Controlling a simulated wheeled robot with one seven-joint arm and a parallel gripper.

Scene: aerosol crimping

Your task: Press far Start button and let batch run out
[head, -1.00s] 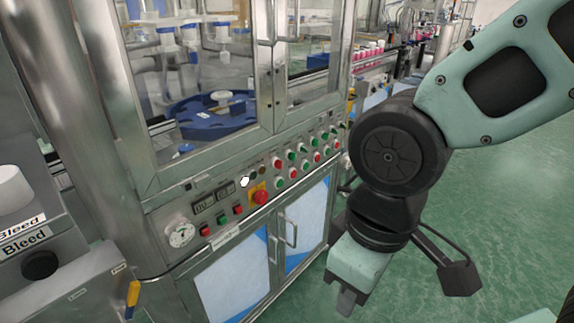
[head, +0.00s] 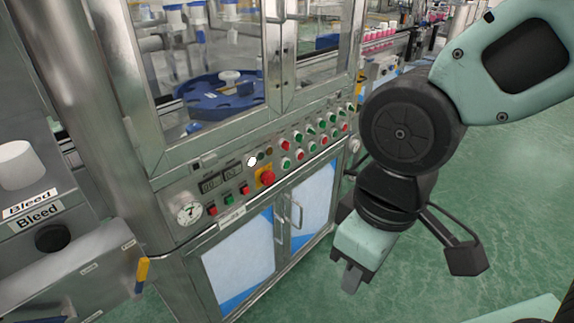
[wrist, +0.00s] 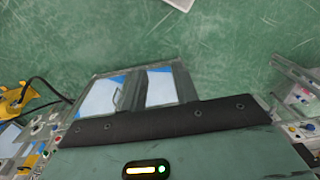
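The crimping machine's control panel (head: 238,182) slopes across the middle of the head view. Its near end carries a green button (head: 228,198) between two red ones, and a red mushroom button (head: 267,177) on a yellow plate. Rows of green and red buttons (head: 313,146) run along its far end. Their labels are too small to read, so I cannot tell which is the far Start button. My gripper (head: 352,279) hangs pointing down, right of the cabinet doors and below the panel, apart from it. Its finger gap cannot be made out. The wrist view shows no fingertips.
A blue star wheel (head: 220,97) sits behind the glass doors. A conveyor with pink-capped cans (head: 378,36) stands at the back. A grey unit labelled Bleed (head: 40,216) is at the left. Green floor (head: 430,285) is open at the right.

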